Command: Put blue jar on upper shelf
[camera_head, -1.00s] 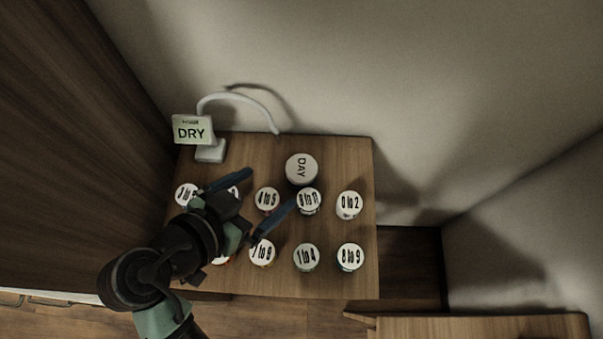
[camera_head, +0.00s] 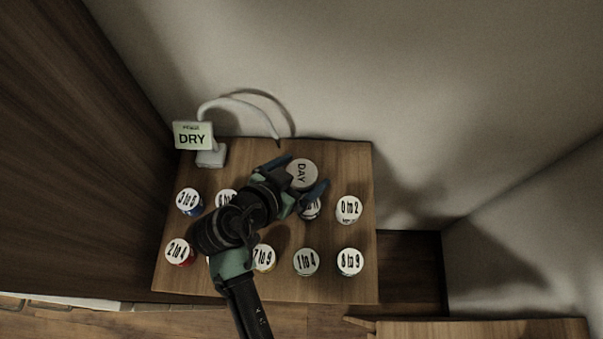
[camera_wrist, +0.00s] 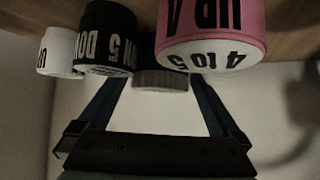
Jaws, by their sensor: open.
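A jar with a blue side (camera_head: 188,209) and a white lid marked "3 to 5" stands upright at the left of the wooden table. I cannot tell whether the fingers touch that jar. In the wrist view, which is upside down, a dark jar with a pale ribbed lid (camera_wrist: 160,78) lies between the fingers (camera_wrist: 160,82). I cannot make out an upper shelf.
The table (camera_head: 330,285) holds several other labelled jars, including a red-sided "2 to 4" jar (camera_head: 180,258). In the wrist view, a pink jar (camera_wrist: 212,30) and a black jar (camera_wrist: 107,25) are close. Walls rise behind and left.

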